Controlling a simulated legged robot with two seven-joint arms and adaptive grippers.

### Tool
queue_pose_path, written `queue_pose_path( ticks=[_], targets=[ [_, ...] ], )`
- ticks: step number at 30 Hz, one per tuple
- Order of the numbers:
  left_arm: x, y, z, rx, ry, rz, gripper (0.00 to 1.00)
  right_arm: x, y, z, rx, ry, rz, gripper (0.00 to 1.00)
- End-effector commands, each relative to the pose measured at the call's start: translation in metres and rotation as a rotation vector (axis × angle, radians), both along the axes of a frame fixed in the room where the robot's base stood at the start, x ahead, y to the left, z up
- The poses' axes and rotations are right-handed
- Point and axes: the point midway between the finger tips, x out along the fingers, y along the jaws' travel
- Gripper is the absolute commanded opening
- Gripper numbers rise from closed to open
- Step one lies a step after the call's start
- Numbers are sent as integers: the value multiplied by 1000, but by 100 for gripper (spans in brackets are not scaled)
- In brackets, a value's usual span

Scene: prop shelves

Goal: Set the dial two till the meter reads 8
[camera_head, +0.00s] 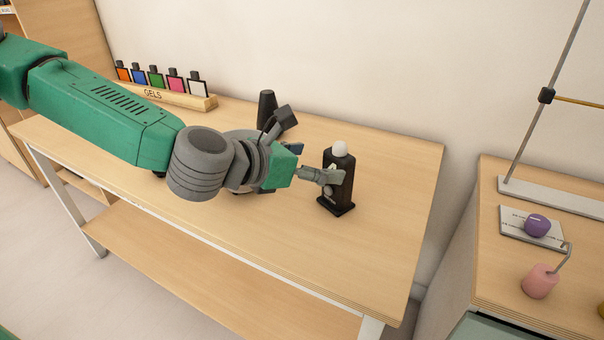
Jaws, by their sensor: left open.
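A black upright device with a white dome on top, which looks like the meter (340,193), stands near the right end of the wooden table. Its reading does not show from here. No dial can be made out; my arm covers part of the table to the left of the meter. My right gripper is not in view.
Black lamp-like pieces (267,107) stand behind my wrist. A wooden rack labelled GELS (190,100) holds several coloured swatches at the back left. On a separate right table are a pink weight (540,282), a purple weight (537,225) and a stand (546,95). The front right tabletop is clear.

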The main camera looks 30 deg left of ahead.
Motion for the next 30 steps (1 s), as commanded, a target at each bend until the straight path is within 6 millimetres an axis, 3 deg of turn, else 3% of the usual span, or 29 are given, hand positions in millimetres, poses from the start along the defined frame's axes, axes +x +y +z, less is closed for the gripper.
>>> queue_pose_path(
  ticks=[6, 12, 18, 27, 30],
  targets=[
    [37, -13, -19, -3, 1, 2, 81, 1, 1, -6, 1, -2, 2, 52],
    [62, -30, -28, -1, -1, 1, 81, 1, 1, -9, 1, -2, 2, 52],
    [73, -40, -32, 3, -2, 1, 81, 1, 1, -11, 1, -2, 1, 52],
    [74, -33, -33, -5, 0, 3, 81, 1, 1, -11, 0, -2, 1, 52],
    [74, -32, -34, -6, 0, 3, 46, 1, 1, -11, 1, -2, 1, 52]
  ],
)
